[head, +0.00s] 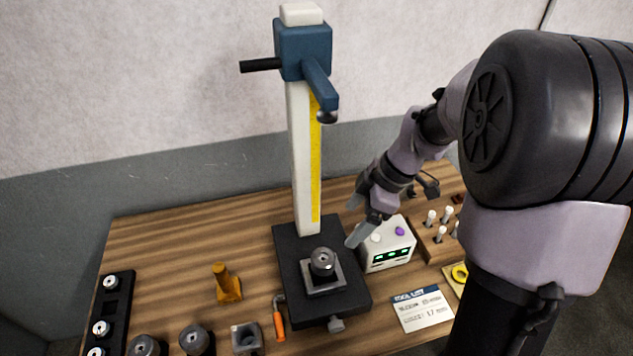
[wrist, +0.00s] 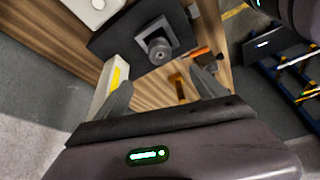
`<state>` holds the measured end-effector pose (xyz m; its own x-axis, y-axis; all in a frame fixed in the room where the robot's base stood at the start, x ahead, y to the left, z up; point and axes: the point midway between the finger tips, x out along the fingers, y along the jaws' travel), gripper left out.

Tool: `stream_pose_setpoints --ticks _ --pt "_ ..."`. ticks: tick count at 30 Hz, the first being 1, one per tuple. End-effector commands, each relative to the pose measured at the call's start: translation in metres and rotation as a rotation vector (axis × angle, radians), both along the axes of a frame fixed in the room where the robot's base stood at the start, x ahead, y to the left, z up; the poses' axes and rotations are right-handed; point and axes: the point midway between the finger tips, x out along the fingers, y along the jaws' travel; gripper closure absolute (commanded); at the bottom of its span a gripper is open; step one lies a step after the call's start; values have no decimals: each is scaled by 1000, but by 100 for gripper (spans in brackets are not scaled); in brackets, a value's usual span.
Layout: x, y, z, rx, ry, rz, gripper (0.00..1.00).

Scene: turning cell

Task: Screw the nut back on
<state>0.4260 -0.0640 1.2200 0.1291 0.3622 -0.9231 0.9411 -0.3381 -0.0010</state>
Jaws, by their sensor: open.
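A round grey metal piece with a central hole (head: 322,262) sits upright in the square seat of a black base plate (head: 352,291). It also shows in the wrist view (wrist: 158,47). I cannot tell whether this piece is the nut or a holder with the nut on it. My gripper (head: 358,238) is open and empty, above the back right of the base plate, apart from the metal piece. In the wrist view the fingers (wrist: 162,92) are spread, with the piece beyond their tips.
A tall white column (head: 301,160) with a blue head rises behind the seat. A display box (head: 388,246) stands to the right. An amber stand (head: 228,284), an orange-handled tool (head: 279,320) and grey holders (head: 195,339) lie left and front. Bare wood shows at back left.

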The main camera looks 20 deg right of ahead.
Motion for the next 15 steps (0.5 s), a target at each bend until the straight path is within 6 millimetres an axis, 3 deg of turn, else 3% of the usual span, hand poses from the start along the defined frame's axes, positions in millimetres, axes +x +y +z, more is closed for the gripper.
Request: stream_pose_setpoints --ticks 5,15 --pt "1 6 -19 1 2 2 18" --pt "12 40 -105 0 5 3 18"
